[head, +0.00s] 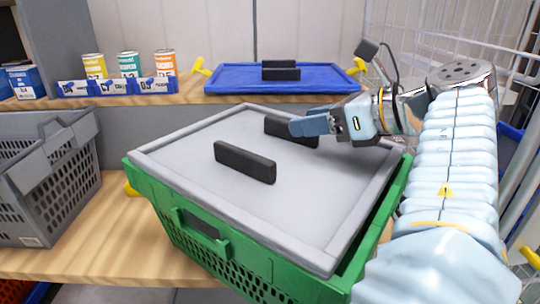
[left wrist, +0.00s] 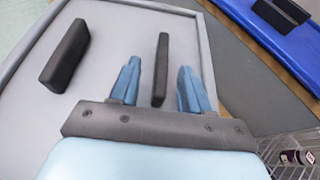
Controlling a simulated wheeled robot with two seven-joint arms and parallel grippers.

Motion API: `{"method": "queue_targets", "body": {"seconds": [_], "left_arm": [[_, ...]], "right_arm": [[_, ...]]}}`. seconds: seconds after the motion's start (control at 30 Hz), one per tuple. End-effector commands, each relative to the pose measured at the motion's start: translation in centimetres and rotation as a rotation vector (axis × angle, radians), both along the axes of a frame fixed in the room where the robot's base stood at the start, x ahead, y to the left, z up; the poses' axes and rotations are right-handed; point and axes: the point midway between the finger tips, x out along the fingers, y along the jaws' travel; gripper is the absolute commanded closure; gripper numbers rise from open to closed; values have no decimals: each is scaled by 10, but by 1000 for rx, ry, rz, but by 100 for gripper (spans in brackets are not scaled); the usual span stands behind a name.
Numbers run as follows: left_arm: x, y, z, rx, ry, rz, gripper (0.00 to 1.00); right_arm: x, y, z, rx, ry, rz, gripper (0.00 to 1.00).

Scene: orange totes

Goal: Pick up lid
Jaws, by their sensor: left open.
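A grey lid (head: 215,135) with two black bar handles lies on a green crate (head: 185,215). The near handle (head: 245,162) is free; it also shows in the left wrist view (left wrist: 66,55). My left gripper (head: 308,127) is over the far part of the lid, at the far handle (head: 279,127). In the left wrist view my left gripper (left wrist: 158,66) is open, with one blue finger on each side of the far handle (left wrist: 161,60). Neither finger visibly presses on it. Part of that handle is hidden by the gripper in the head view. My right gripper is not in view.
A blue lid (head: 235,78) with black handles sits on the wooden shelf behind. Cans (head: 129,64) in small blue bins stand at the back left. A grey basket (head: 45,180) stands left of the crate. A wire cage (head: 450,30) stands at the right.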

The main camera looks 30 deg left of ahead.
Motion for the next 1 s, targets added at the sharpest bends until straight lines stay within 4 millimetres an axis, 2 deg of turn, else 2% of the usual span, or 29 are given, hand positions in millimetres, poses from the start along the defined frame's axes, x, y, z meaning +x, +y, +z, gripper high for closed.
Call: {"method": "queue_targets", "body": {"seconds": [0.3, 0.6, 0.9, 1.0], "left_arm": [[8, 40, -20, -1, 0, 1, 53], [9, 46, -22, 0, -1, -1, 53], [9, 45, -22, 0, -1, -1, 99], [9, 45, -22, 0, -1, 0, 100]], "right_arm": [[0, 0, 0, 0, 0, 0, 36], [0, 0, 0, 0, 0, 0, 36], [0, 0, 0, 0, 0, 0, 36], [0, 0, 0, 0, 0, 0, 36]]}}
